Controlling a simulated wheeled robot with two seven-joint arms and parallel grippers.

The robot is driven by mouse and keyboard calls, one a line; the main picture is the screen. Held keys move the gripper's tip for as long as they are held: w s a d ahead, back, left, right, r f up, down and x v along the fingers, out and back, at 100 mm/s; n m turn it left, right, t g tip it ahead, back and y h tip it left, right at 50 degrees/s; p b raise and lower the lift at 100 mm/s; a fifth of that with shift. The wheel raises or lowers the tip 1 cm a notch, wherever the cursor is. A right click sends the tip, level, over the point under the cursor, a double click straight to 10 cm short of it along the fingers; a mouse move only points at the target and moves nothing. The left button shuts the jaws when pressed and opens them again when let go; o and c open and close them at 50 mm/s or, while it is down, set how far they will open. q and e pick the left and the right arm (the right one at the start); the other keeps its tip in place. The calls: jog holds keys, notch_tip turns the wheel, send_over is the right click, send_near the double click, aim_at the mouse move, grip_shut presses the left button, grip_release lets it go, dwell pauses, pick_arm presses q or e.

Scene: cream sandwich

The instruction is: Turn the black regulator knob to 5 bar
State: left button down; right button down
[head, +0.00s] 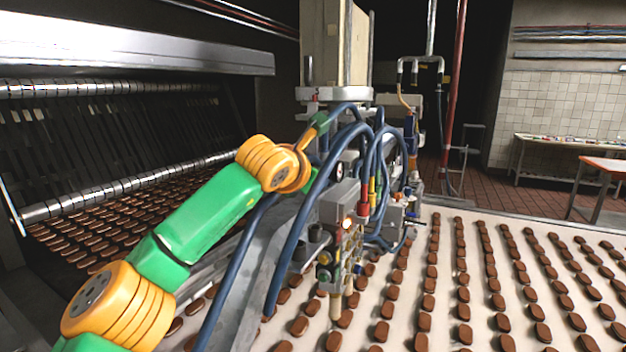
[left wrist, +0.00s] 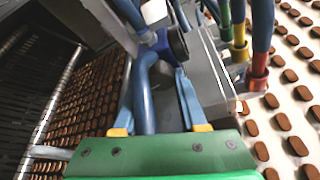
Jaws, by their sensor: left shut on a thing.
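The black regulator knob (left wrist: 178,42) shows as a dark round part beside a blue fitting, at the top middle of the left wrist view. My left gripper (left wrist: 156,72) reaches up to it, with one blue-grey finger on each side of a blue hose. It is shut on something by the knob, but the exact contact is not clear. In the head view my left arm comes in from the left and its hand (head: 312,182) is against the valve unit, partly behind hoses. The knob and fingertips cannot be made out there. No scale can be read. My right gripper is out of view.
Several thick blue hoses (head: 290,255) loop closely around the hand. The valve unit (head: 340,215) with coloured fittings stands over a pale conveyor (head: 470,222) covered in rows of brown biscuits. A metal machine with rollers (head: 130,185) is at the left.

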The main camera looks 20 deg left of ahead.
pick_arm(q)
jog(key=shift+r, duration=0.15)
dwell(0.3)
jog(key=c, duration=0.7)
grip_release()
jog(key=shift+c, duration=0.2)
jog(key=shift+s, duration=0.2)
jog(key=s+b, duration=0.2)
jog(key=b, duration=0.1)
jog(key=b+v, duration=0.2)
jog(key=v, duration=0.3)
jog(key=shift+w+r, duration=0.15)
jog(key=shift+s+r, duration=0.2)
jog(key=shift+s, duration=0.05)
